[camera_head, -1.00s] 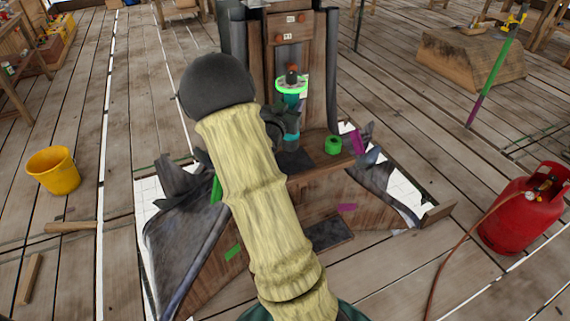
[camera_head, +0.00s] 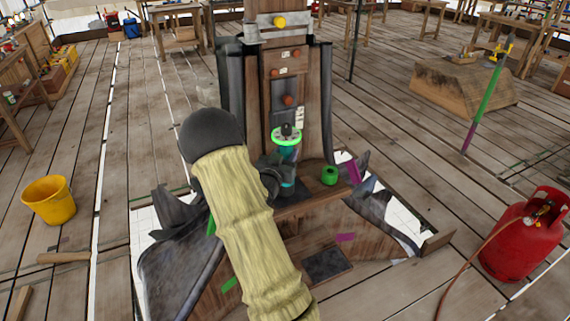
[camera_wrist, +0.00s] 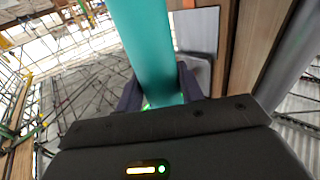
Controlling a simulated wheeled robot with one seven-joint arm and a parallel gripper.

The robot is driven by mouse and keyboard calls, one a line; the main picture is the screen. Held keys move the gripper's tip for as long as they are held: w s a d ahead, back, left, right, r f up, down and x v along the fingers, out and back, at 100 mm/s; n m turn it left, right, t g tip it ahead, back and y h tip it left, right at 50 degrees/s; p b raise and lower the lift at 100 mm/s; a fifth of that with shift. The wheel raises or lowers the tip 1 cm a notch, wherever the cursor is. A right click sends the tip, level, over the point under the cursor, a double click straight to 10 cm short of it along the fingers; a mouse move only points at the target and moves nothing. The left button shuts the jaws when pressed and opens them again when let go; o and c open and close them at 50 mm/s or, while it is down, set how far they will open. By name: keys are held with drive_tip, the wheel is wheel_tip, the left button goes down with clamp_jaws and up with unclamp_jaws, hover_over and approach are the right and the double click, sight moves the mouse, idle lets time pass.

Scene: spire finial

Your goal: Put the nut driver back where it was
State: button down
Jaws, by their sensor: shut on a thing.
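The nut driver (camera_head: 287,153) is a teal cylinder with a bright green ring and a dark knob at its top. It stands upright in front of the wooden upright panel, just above or on the dark patch of the ledge; I cannot tell if it touches. My gripper (camera_head: 280,178) is shut around its lower part, and my arm hides some of its left side. In the wrist view the teal shaft (camera_wrist: 150,50) runs between the two dark fingers (camera_wrist: 160,92).
The wooden panel (camera_head: 287,70) rises behind, with orange knobs. A yellow bucket (camera_head: 48,200) stands at left, a red gas cylinder (camera_head: 522,235) at right. Open plank floor surrounds the stand.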

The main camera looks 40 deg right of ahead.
drive_tip(key=shift+d+r, duration=0.1)
drive_tip(key=shift+d, duration=0.1)
drive_tip(key=shift+s+f, duration=0.15)
drive_tip(key=shift+f, duration=1.8)
drive_tip(key=c, duration=0.9)
unclamp_jaws()
drive_tip(key=shift+a, duration=0.2)
drive_tip(key=b+v, duration=0.2)
drive_tip(key=v, duration=1)
